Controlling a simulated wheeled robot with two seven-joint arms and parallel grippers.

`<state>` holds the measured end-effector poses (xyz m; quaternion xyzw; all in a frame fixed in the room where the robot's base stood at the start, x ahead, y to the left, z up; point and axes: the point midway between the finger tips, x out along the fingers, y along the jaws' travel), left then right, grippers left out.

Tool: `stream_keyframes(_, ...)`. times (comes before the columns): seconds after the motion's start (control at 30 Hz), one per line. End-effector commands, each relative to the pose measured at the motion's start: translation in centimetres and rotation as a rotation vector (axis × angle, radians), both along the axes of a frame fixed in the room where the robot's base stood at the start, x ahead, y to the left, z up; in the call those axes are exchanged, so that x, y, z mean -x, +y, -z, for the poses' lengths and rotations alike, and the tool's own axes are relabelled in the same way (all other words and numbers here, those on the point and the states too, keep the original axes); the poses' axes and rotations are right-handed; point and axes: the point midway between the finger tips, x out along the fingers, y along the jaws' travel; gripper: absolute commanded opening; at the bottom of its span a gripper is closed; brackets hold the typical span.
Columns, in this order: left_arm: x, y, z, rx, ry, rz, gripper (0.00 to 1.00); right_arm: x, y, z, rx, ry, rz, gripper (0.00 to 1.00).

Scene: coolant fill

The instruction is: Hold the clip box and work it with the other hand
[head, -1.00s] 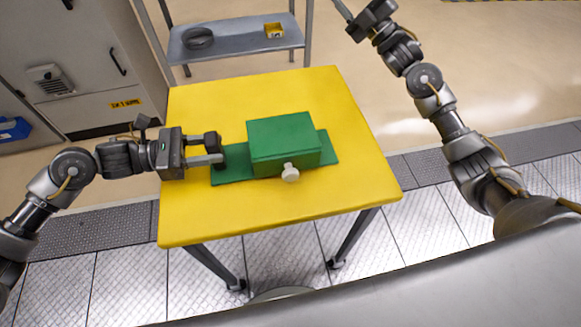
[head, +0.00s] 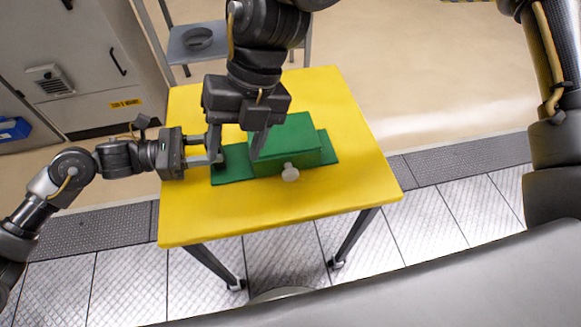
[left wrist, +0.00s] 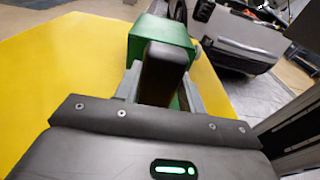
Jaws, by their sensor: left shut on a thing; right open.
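The green clip box (head: 290,150) sits on a green base plate (head: 330,145) on the yellow table. A pale round knob (head: 290,173) sticks out of its near side. My left gripper (head: 218,150) is shut on the dark handle at the plate's left end; in the left wrist view the dark handle (left wrist: 165,65) stands between the fingers with the green box (left wrist: 180,35) behind it. My right gripper (head: 237,143) is open, pointing down above the box's left part. It hides the box's upper left corner. I cannot tell whether it touches the box.
The yellow table (head: 210,215) is clear around the box. Behind it stands a grey shelf (head: 200,45) with a dark ring (head: 198,38) on it. A grey cabinet (head: 75,60) is at the far left.

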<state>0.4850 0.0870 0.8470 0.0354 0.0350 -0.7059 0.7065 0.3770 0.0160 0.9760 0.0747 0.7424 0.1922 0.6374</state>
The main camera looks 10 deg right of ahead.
Motion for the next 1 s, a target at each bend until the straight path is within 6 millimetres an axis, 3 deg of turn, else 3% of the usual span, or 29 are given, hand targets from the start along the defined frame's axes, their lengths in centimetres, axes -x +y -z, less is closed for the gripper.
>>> stream_keyframes(0.1, 0.1, 0.0, 0.1, -0.001, 0.002, 0.002, 0.22, -0.9, -4.2, 1.0, 0.192, -0.074, 0.068, 0.53)
stream_keyframes(0.3, 0.1, 0.0, 0.1, -0.001, 0.002, 0.002, 0.22, -1.9, -8.3, 1.2, 0.357, -0.140, 0.152, 0.53)
stream_keyframes(0.63, 0.1, 0.0, 0.1, -0.001, 0.002, 0.002, 0.22, -2.0, -9.1, 2.2, 0.385, -0.149, 0.168, 0.53)
stream_keyframes(1.0, 0.1, 0.0, 0.1, -0.001, 0.002, 0.002, 0.22, -2.0, -9.1, 9.0, 0.385, -0.146, 0.167, 0.53)
